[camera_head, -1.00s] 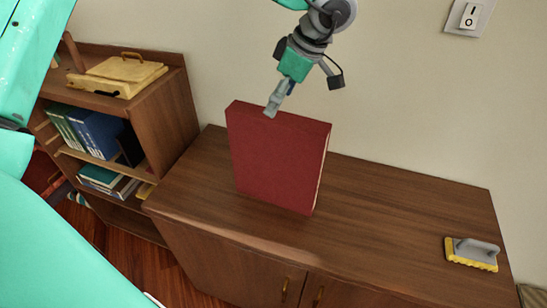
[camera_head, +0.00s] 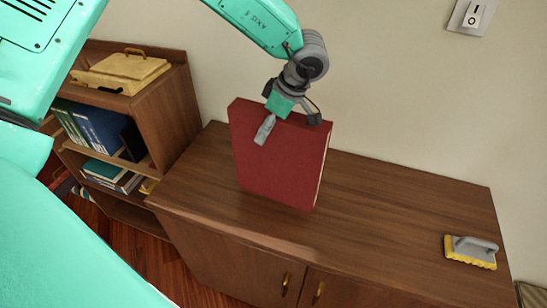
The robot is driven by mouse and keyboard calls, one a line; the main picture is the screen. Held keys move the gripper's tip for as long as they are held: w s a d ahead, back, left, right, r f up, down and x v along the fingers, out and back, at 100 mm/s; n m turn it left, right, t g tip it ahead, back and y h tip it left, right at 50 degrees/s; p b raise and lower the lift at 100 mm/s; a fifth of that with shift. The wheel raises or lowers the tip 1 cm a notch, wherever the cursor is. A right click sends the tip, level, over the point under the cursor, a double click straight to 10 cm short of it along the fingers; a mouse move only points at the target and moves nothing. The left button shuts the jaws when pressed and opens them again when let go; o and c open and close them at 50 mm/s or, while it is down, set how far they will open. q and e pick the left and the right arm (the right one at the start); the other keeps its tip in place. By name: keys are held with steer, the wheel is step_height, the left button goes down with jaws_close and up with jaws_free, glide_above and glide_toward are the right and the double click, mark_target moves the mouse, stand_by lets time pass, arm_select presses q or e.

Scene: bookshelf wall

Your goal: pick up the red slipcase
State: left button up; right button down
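The red slipcase (camera_head: 278,165) stands upright on the brown wooden cabinet top, its broad face towards me. My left gripper (camera_head: 267,128) has come down from above at the slipcase's top edge. One grey finger lies in front of the upper part of the broad face. My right gripper is not in view.
The cabinet top (camera_head: 400,205) is clear right of the slipcase up to a grey and yellow brush (camera_head: 471,251). A low bookshelf (camera_head: 168,118) with books and a yellow case (camera_head: 120,72) stands at left. The wall with a switch (camera_head: 473,15) is close behind.

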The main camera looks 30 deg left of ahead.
arm_select(q)
steer(key=shift+d+r, duration=0.15)
steer(key=shift+d, duration=0.5)
steer(key=shift+a+f+p, duration=0.25)
steer(key=shift+a+p, duration=0.15)
steer(key=shift+a, duration=0.05)
steer(key=c, duration=1.1)
steer(key=shift+s, duration=0.1)
jaws_close()
steer(key=shift+d, duration=0.15)
